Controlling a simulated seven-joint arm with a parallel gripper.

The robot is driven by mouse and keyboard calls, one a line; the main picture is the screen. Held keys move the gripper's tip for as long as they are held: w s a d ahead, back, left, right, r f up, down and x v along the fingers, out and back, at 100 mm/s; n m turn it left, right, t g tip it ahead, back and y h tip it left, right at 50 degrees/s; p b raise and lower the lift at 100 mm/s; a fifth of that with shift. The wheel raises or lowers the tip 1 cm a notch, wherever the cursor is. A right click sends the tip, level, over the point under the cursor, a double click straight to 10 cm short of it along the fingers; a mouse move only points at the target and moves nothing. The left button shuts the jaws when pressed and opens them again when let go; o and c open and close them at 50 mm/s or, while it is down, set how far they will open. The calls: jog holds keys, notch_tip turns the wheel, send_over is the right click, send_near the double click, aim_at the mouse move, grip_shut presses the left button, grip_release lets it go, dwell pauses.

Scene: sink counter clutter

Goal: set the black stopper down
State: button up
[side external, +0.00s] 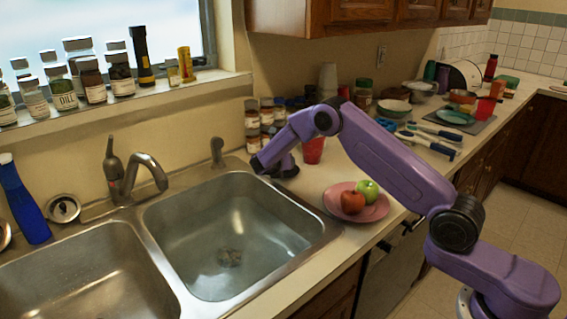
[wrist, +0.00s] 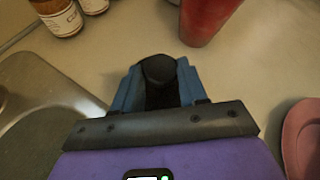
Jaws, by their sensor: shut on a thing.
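In the wrist view my gripper (wrist: 158,84) is shut on the black stopper (wrist: 159,70), a small dark round-topped piece between its blue fingers. Bare counter lies around and beyond the fingertips; I cannot tell whether the stopper touches it. In the side view my gripper (side external: 262,166) is low at the counter strip by the sink's back right corner. The stopper cannot be made out there, as the dark wrist and fingers blend together.
The sink basin (side external: 235,240) lies left of my gripper. A pink plate (side external: 375,211) with a red apple (side external: 352,202) and a green apple (side external: 367,190) is nearer the front.

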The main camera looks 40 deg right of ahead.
jog(key=o, duration=1.1)
jog(key=shift+f, duration=0.1)
